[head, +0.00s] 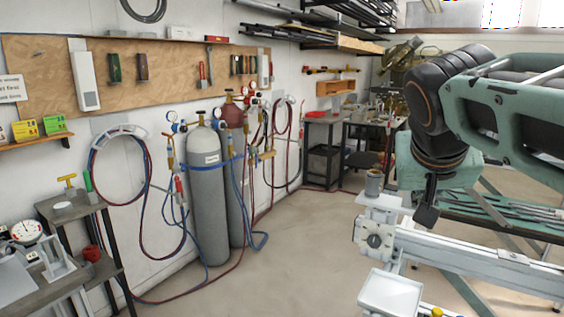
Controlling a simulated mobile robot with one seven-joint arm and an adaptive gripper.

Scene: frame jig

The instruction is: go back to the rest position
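My arm comes in from the right with green links and black joints. A dark end piece hangs below the black joint, and I take it for my gripper (427,208). It is just above the left end of a pale frame jig (470,252). Its fingers cannot be made out, so I cannot tell whether it is open or shut. No held thing can be made out at it. A small grey cylinder (374,184) stands upright on a pale block at the jig's left end, left of the gripper and apart from it.
A white tray (391,293) sits at the jig's front left. Two gas cylinders (206,195) with hoses stand against the left wall. A small bench (50,285) with a dial gauge is at the lower left. The middle floor (300,250) is clear. Workbenches stand at the back.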

